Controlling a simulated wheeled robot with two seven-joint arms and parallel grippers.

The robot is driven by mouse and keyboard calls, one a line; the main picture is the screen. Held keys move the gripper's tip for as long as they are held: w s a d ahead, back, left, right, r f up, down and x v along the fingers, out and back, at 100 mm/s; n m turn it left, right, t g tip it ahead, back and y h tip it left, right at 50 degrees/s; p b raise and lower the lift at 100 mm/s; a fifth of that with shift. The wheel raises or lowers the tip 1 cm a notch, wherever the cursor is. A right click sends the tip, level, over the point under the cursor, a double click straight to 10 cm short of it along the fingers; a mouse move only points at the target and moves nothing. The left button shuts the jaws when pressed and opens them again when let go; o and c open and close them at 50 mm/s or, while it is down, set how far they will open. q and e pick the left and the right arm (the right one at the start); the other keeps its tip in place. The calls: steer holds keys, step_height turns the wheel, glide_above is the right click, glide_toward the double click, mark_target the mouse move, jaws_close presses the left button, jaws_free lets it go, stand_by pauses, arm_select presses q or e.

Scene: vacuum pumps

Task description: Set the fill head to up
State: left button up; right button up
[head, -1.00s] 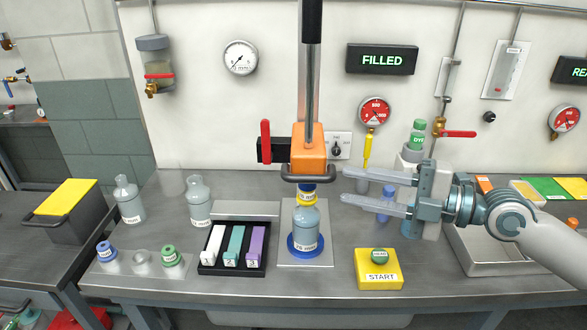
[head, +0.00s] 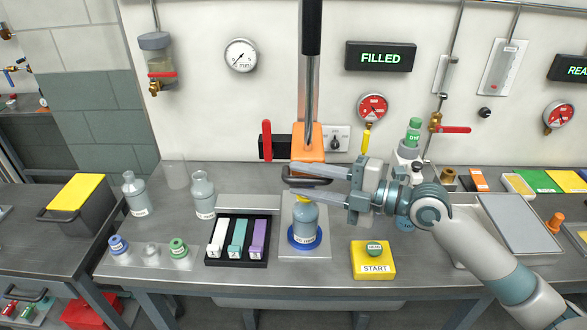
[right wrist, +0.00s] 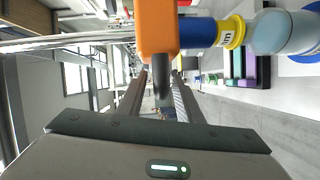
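The fill head is an orange block (head: 308,145) on a vertical column, low over the bottle; it also shows in the right wrist view (right wrist: 157,30). Its dark bar handle (head: 307,181) sticks out at the front. A blue-grey bottle (head: 305,221) with a yellow neck stands under the head on a blue disc (head: 304,241). My right gripper (head: 292,180) is open, its fingers above and below the handle in the head view. In the right wrist view the handle (right wrist: 161,80) lies between the two fingers, with gaps visible. My left gripper is not in view.
A red lever (head: 267,140) stands left of the fill head. A black tray (head: 238,262) with coloured blocks and a yellow START box (head: 373,262) stand in front. Two bottles stand at the left. A display (head: 380,57) reads FILLED.

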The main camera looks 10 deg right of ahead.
steer(key=shift+p+x, duration=0.5)
steer(key=shift+x, duration=0.9)
steer(key=shift+f, duration=0.1)
jaws_close()
